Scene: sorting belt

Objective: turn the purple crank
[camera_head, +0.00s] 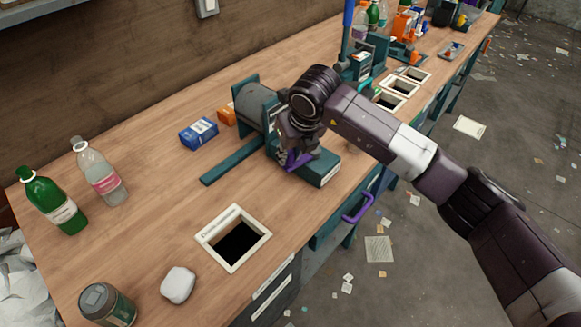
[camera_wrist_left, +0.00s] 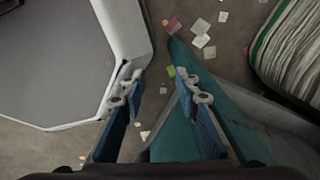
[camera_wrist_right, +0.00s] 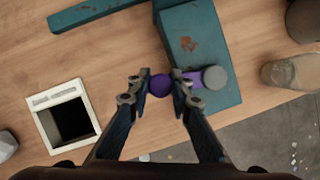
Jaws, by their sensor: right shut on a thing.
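The purple crank (camera_head: 298,162) is on the teal machine (camera_head: 322,170) on the workbench, partly hidden behind my right gripper in the head view. In the right wrist view the crank has a purple round knob (camera_wrist_right: 160,85) and a purple arm (camera_wrist_right: 192,77) running to a grey round hub (camera_wrist_right: 215,77). My right gripper (camera_wrist_right: 161,82) is shut on the purple knob, one finger on each side. My left gripper (camera_wrist_left: 163,88) is open and empty above the littered floor, in its wrist view only.
A framed square hole (camera_head: 233,238) is in the bench in front of the machine. A blue box (camera_head: 198,133), a green bottle (camera_head: 52,200), a clear bottle (camera_head: 99,172), a can (camera_head: 107,304) and a white lump (camera_head: 178,285) stand around. A purple handle (camera_head: 357,208) is on the bench front.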

